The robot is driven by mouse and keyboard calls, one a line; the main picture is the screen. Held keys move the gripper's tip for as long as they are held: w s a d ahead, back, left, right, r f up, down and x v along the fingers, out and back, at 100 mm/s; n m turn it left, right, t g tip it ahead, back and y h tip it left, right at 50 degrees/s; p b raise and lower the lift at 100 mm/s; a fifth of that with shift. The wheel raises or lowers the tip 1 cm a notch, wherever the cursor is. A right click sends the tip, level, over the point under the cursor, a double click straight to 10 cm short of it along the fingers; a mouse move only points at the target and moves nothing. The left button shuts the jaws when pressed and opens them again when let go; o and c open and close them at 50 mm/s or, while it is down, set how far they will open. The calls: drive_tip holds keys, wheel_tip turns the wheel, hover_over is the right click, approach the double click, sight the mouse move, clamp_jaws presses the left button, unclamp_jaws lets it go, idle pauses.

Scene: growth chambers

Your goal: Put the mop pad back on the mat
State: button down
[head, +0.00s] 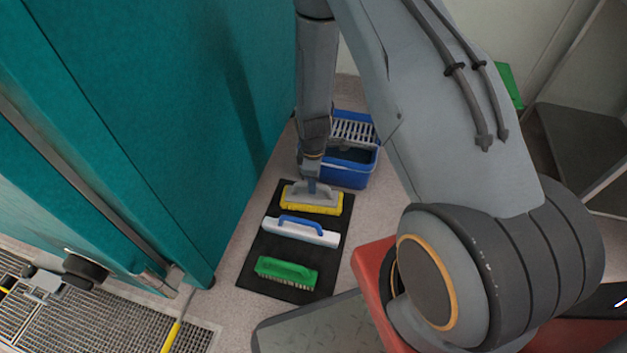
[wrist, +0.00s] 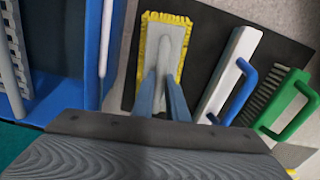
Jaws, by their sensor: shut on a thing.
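The mop pad (head: 325,203) is a yellow-fringed pad with a grey top and handle. It is at the far end of the black mat (head: 329,263), over the mat's surface; I cannot tell whether it touches it. My gripper (head: 312,186) reaches down from above and is shut on the pad's grey handle. In the wrist view the pad (wrist: 180,45) sits between and beyond my fingers (wrist: 163,82), with the dark mat (wrist: 207,45) around it. The fingers hide part of the handle.
On the mat are a white tool with a blue handle (head: 300,232) and a green brush (head: 287,271). A blue bucket (head: 352,172) stands just beyond the pad. A teal cabinet (head: 150,120) rises at left.

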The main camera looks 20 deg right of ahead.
drive_tip(key=c, duration=1.7)
unclamp_jaws()
drive_tip(key=shift+o, duration=0.2)
drive_tip(key=shift+r+p, duration=1.85)
drive_tip(key=shift+r, duration=2.1)
